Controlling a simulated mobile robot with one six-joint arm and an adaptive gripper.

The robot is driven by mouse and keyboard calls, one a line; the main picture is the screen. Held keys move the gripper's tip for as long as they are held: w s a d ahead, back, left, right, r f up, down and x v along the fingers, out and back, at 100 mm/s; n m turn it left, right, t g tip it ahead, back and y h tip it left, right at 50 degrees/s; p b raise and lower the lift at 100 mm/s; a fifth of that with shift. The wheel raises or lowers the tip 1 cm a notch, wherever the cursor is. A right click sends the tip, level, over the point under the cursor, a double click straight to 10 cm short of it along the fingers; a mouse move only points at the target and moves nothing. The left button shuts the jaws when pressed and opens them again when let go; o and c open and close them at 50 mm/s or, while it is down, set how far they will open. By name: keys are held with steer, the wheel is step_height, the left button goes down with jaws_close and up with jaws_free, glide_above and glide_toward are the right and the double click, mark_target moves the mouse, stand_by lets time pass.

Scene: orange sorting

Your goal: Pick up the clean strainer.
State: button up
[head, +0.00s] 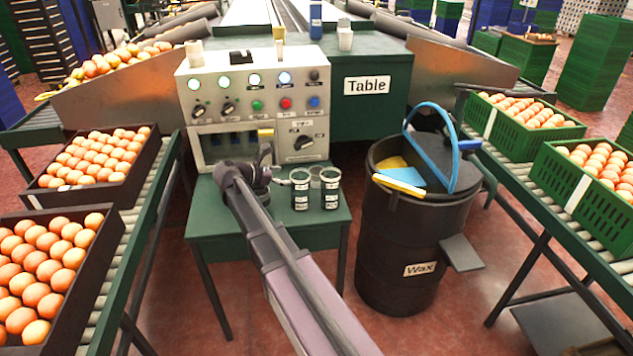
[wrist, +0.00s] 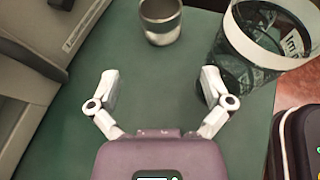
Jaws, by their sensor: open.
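Two dark, see-through vessels with pale rims and white labels, the left one (head: 300,190) and the right one (head: 330,188), stand upright on the small green side table (head: 215,222). I cannot read the labels or tell which is the clean strainer. In the wrist view, one labelled vessel (wrist: 240,72) with a wide pale rim stands ahead and right of my gripper (wrist: 160,88). A small steel cup (wrist: 161,22) stands straight ahead, apart from the fingers. My gripper is open and empty over the green tabletop (wrist: 150,108). In the head view, my gripper (head: 262,160) is left of the vessels, partly hidden by my arm.
A control panel (head: 235,105) rises behind the side table. A black wax barrel (head: 400,270) stands to the right, holding a blue-handled item (head: 440,150). Orange crates on roller conveyors flank both sides. In the wrist view, a dark-edged object (wrist: 285,145) lies at lower right.

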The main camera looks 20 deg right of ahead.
mark_target(317, 177)
stand_by(0.4)
steer(key=shift+b+x, duration=1.55)
steer(key=shift+x, duration=2.6)
steer(key=shift+b+x, duration=1.1)
steer(key=shift+x, duration=1.65)
steer(key=c, duration=1)
steer(key=shift+r, duration=0.2)
